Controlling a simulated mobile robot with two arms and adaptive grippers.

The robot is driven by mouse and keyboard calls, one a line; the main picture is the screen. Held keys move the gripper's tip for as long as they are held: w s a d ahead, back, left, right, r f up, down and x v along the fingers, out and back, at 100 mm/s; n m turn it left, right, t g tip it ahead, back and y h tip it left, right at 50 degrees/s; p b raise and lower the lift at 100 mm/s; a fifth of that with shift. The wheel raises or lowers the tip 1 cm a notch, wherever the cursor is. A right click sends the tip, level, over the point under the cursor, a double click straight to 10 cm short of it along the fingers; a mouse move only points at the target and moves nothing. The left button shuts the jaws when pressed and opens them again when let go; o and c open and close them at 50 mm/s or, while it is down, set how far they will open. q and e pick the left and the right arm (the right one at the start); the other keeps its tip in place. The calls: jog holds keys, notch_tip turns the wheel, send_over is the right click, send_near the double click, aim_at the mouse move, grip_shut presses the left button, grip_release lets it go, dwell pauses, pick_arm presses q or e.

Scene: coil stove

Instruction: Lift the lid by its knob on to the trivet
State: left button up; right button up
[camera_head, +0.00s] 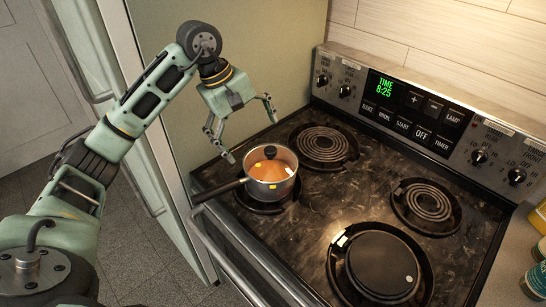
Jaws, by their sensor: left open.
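A steel saucepan (271,189) with a dark handle stands on the front left coil, its handle pointing left over the stove's edge. An orange-looking lid (261,170) covers it, with a black knob (270,152) in the middle. My left gripper (251,140) is open and empty, its fingers spread above and behind the pan, apart from the knob as far as I can tell. A black round plate (382,264) lies over the front right burner; I cannot tell whether it is the trivet. My right gripper is not in view.
Bare coils show at the back left (322,144) and back right (428,203). The control panel (420,110) rises behind. Jars (537,281) stand at the right edge. The dark cooktop between the burners is clear.

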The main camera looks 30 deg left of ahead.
aim_at(263, 162)
pick_arm(q)
jog(key=shift+s+p+x, duration=0.1)
jog(key=shift+p+x, duration=0.15)
jog(key=shift+x, duration=0.35)
jog(key=shift+s+p+x, duration=0.15)
jog(key=shift+p+x, duration=0.1)
jog(key=shift+x, duration=0.35)
jog(key=p+x, duration=0.2)
jog(key=x, duration=0.2)
jog(key=shift+s+d+f, duration=0.1)
jog(key=shift+s, duration=0.05)
jog(key=shift+d+f, duration=0.1)
jog(key=shift+f, duration=0.4)
jog(key=c, duration=1.3)
